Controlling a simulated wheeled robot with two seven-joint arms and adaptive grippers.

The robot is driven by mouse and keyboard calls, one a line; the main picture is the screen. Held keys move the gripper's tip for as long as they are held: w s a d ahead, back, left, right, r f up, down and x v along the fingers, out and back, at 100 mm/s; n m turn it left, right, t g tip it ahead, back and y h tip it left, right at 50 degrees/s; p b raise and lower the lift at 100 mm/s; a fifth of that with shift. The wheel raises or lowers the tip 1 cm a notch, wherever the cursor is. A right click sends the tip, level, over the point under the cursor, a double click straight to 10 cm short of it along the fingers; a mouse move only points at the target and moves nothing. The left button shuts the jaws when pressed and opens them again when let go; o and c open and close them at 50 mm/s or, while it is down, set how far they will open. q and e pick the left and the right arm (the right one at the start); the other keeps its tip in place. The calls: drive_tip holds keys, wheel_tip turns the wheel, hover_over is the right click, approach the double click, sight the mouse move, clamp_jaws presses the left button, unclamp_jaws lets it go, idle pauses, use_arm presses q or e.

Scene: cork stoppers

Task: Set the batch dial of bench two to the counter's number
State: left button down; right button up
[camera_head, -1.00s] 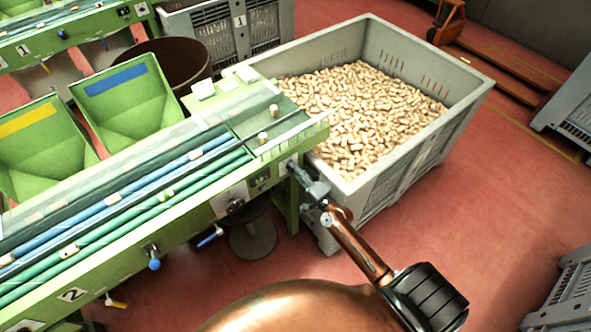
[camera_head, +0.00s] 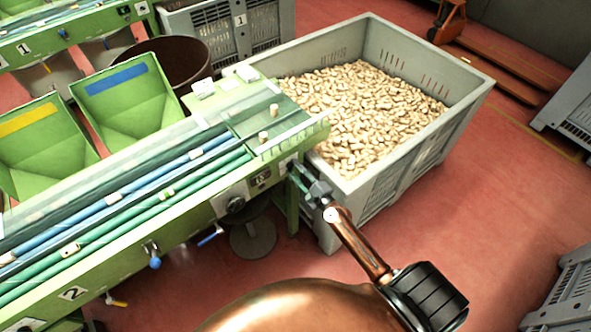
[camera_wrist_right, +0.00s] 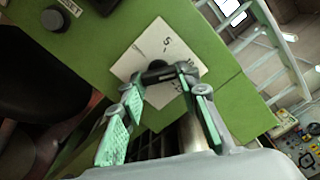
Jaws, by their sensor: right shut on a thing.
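Bench two (camera_head: 130,262) is the green sorting bench with a "2" plate. Its batch dial (camera_wrist_right: 157,70) is a black knob on a white plate (camera_wrist_right: 180,50) with a "5" and other marks, partly covered by my fingers. My right gripper (camera_wrist_right: 162,82) is shut on the dial; it also shows in the head view (camera_head: 303,178) at the bench's right end. The counter (camera_head: 262,178) is a small dark window left of the dial in the head view; its digits are too small to read surely. My left gripper is out of view.
A grey crate of corks (camera_head: 365,105) stands right beside the bench end, close to my right gripper. A black knob (camera_head: 235,205) and a blue-tipped lever (camera_head: 154,262) stick out of the bench front.

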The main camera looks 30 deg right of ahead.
drive_tip(key=shift+d, duration=0.1)
idle(0.3)
drive_tip(key=o, duration=1.2)
drive_tip(key=shift+c, duration=0.2)
drive_tip(key=shift+s, duration=0.1)
drive_tip(key=s, duration=1.1)
drive_tip(key=shift+s+d, duration=0.4)
drive_tip(key=shift+f, duration=0.15)
